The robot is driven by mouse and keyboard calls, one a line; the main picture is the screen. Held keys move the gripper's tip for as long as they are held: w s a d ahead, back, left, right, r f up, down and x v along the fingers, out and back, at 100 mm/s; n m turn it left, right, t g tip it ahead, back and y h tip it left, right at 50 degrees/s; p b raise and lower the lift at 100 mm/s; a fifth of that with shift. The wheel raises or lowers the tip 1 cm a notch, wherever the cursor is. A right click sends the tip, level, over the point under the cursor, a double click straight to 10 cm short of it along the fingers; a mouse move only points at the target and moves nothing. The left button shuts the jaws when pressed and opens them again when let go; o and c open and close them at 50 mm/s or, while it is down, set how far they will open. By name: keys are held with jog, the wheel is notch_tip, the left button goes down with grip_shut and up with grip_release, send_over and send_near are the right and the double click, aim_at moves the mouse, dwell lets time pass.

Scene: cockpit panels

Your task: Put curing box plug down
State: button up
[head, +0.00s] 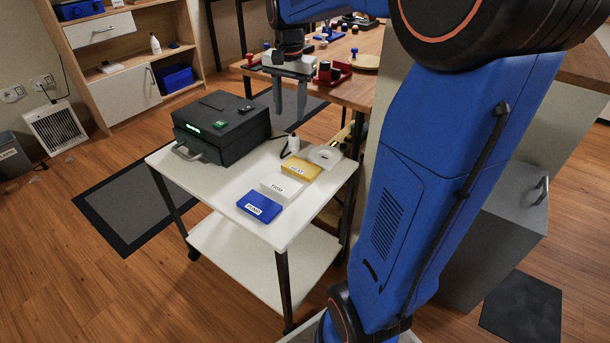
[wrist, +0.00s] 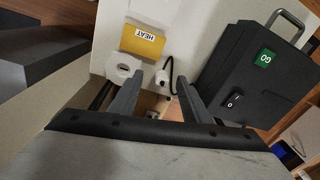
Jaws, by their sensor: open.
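The black curing box (head: 222,128) sits on the white cart top, its green display lit. A small white plug (head: 294,143) with a black cord is at the cart's far edge, right of the box. In the wrist view the plug (wrist: 162,77) appears between the fingertips, with its cord (wrist: 172,68) curving beside it. My gripper (head: 290,117) is open, fingers pointing down above the plug. It also shows open in the wrist view (wrist: 160,82). The fingers do not appear closed on the plug; exact contact cannot be told.
A wooden table (head: 360,92) with a red tray stands behind. The cart's front left top is clear.

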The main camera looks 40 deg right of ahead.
jog(key=s+a+f+n+t, duration=0.1)
jog(key=s+a+f+n, duration=0.1)
jog(key=s, duration=0.6)
jog(key=s+a+f+n+t, duration=0.1)
jog(key=s+a+f+n, duration=0.1)
jog(key=s+a+n, duration=0.3)
jog(key=s+a+f+n+t, duration=0.2)
jog(key=s+a+n, duration=0.2)
jog(key=s, duration=0.8)
jog(key=shift+a+n, duration=0.25)
jog(key=shift+n, duration=0.05)
jog(key=shift+r, duration=0.1)
jog(key=c, duration=0.3)
jog(key=shift+a, duration=0.1)
